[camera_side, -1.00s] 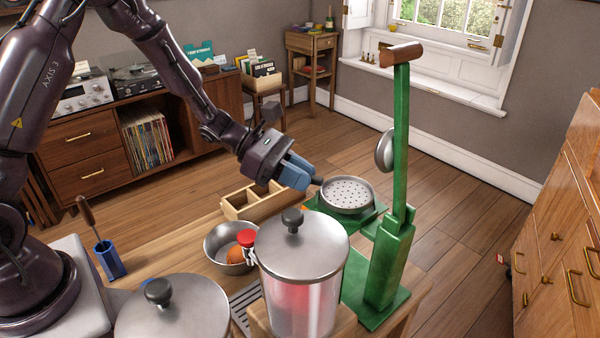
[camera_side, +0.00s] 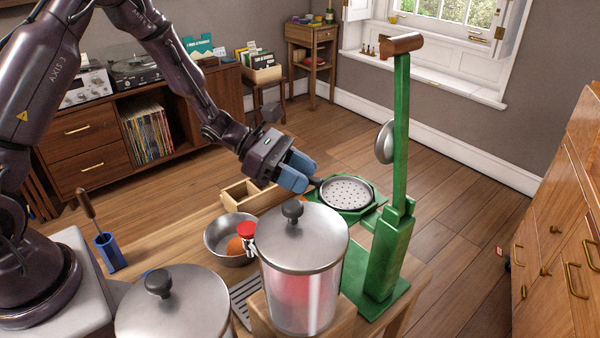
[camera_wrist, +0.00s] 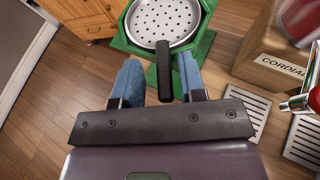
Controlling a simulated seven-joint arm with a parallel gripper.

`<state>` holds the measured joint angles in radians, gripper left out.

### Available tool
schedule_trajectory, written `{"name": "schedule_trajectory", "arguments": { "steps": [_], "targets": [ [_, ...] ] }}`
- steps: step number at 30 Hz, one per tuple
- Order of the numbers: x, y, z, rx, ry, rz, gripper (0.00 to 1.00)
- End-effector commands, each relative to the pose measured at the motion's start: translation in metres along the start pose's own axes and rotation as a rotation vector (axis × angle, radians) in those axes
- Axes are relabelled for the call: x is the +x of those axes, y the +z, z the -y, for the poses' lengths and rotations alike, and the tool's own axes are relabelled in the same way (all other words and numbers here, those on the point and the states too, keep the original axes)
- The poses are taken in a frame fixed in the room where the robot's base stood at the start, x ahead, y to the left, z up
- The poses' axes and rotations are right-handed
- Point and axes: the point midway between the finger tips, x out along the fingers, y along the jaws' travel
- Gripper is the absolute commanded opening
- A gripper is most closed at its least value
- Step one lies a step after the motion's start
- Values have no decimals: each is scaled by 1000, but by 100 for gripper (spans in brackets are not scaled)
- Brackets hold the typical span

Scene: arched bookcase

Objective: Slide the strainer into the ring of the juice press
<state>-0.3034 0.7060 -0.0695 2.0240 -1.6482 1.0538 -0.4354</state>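The strainer (camera_side: 347,191), a shallow metal pan with a perforated bottom and a dark handle, lies level inside the green ring of the juice press (camera_side: 393,245). In the wrist view the strainer (camera_wrist: 165,20) sits within the green octagonal ring (camera_wrist: 205,42), its black handle (camera_wrist: 164,70) pointing toward me. My gripper (camera_side: 308,178) is at the handle end; its blue fingers also show in the wrist view (camera_wrist: 160,80). They are apart, one on each side of the handle, with a gap beside it. The underside of the strainer is hidden.
A lidded jar (camera_side: 300,240), a metal bowl (camera_side: 215,237) with an orange item and a wooden box (camera_side: 236,195) stand close by. A second lidded pot (camera_side: 172,305) is in front.

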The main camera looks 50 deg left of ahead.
Motion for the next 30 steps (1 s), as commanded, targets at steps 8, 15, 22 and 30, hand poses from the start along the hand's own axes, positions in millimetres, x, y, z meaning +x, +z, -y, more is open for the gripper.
{"name": "schedule_trajectory", "arguments": {
  "steps": [8, 15, 22, 30],
  "targets": [
    [1, -1, 8, -6, -22, -1, 44],
    [-37, 0, 4, -4, -9, 0, 44],
    [-90, 0, 1, -1, -1, 0, 44],
    [-125, 0, 0, 0, -2, 0, 44]
  ]
}}
